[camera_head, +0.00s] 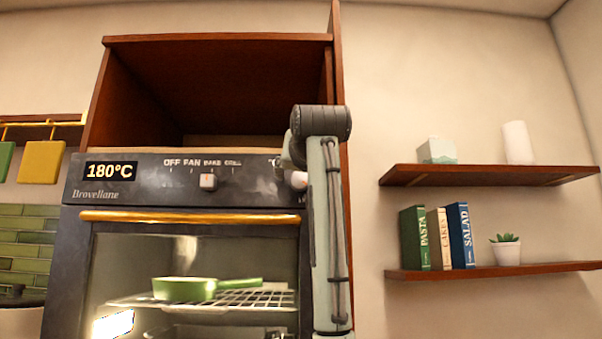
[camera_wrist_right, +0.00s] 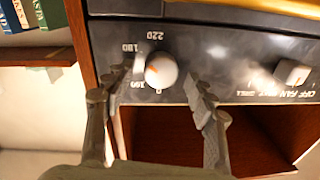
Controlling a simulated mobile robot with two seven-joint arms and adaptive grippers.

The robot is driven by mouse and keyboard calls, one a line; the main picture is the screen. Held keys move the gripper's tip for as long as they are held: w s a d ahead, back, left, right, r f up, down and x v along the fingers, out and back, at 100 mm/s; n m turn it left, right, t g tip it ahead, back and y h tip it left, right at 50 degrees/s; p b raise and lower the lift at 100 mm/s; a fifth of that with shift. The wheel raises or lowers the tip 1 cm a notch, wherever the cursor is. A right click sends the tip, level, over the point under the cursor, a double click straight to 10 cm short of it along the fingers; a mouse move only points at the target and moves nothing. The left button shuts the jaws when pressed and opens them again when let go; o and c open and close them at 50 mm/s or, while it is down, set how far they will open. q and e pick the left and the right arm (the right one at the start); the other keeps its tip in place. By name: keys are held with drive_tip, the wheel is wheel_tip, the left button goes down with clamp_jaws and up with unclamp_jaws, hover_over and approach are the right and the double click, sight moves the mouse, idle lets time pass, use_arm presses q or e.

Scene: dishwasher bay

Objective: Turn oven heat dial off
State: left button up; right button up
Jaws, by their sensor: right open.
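The oven heat dial (camera_wrist_right: 161,70) is a round white knob with a small orange mark on the dark control panel. Numbers such as 180 and 220 ring it, upside down in the right wrist view. In the head view the dial (camera_head: 300,180) is partly hidden behind my right arm. My right gripper (camera_wrist_right: 156,84) is open, with one finger on either side of the dial; I cannot tell whether they touch it. In the head view the gripper (camera_head: 289,160) is at the panel's right end, mostly hidden by its arm. The oven display (camera_head: 109,171) reads 180°C. My left gripper is not in view.
A square mode knob (camera_head: 208,181) sits left of the dial. Below are the golden door handle (camera_head: 188,216) and a green pan (camera_head: 186,288) on the oven rack. An open wooden cabinet (camera_head: 215,85) is above. Shelves (camera_head: 480,175) hang to the right.

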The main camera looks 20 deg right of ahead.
drive_tip(key=shift+w, duration=0.35)
drive_tip(key=c, duration=1.2)
drive_tip(key=shift+o, duration=0.2)
